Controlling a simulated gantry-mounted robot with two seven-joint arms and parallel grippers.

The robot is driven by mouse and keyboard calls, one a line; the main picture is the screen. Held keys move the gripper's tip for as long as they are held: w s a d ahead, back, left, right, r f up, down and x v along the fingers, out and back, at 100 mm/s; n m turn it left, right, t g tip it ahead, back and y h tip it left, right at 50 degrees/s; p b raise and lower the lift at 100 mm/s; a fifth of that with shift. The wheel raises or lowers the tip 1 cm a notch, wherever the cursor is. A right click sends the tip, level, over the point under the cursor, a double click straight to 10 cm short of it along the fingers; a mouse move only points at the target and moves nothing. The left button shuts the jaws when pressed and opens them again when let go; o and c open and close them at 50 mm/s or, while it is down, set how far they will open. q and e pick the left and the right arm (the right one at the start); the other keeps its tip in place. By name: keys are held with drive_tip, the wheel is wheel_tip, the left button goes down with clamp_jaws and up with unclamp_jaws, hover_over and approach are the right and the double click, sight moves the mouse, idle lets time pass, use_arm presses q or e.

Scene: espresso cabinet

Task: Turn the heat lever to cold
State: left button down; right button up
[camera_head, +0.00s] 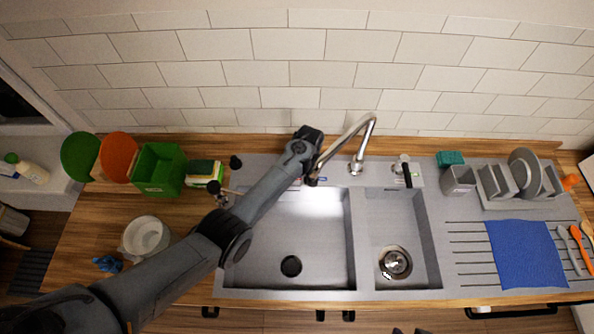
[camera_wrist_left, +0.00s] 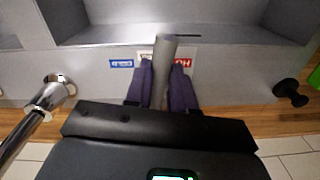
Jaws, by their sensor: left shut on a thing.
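The heat lever (camera_wrist_left: 167,50) is a short grey rod on the sink's rear ledge. It stands between a blue label (camera_wrist_left: 122,63) and a red label (camera_wrist_left: 181,63), its free end leaning slightly to the red side in the left wrist view. My left gripper (camera_wrist_left: 166,85) is shut on the lever, with a purple finger on each side. In the head view my left gripper (camera_head: 312,180) is at the sink's back edge, left of the tap, and the lever cannot be made out. Of my right gripper (camera_head: 409,332) only two separated dark tips show at the bottom edge.
The curved metal tap (camera_head: 345,137) stands close right of my left gripper. A black knob (camera_head: 235,162) is to its left. My left arm crosses the large basin (camera_head: 318,235). A dish rack (camera_head: 525,203) and blue cloth (camera_head: 526,254) lie right; a green bin (camera_head: 158,169) stands left.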

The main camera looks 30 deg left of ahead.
use_arm(q)
drive_tip(key=c, duration=1)
unclamp_jaws()
drive_tip(key=shift+o, duration=0.2)
wheel_tip(320, 180, up, 11)
drive_tip(key=shift+d+f, duration=0.1)
drive_tip(key=shift+f, duration=0.05)
drive_tip(key=shift+c, duration=0.2)
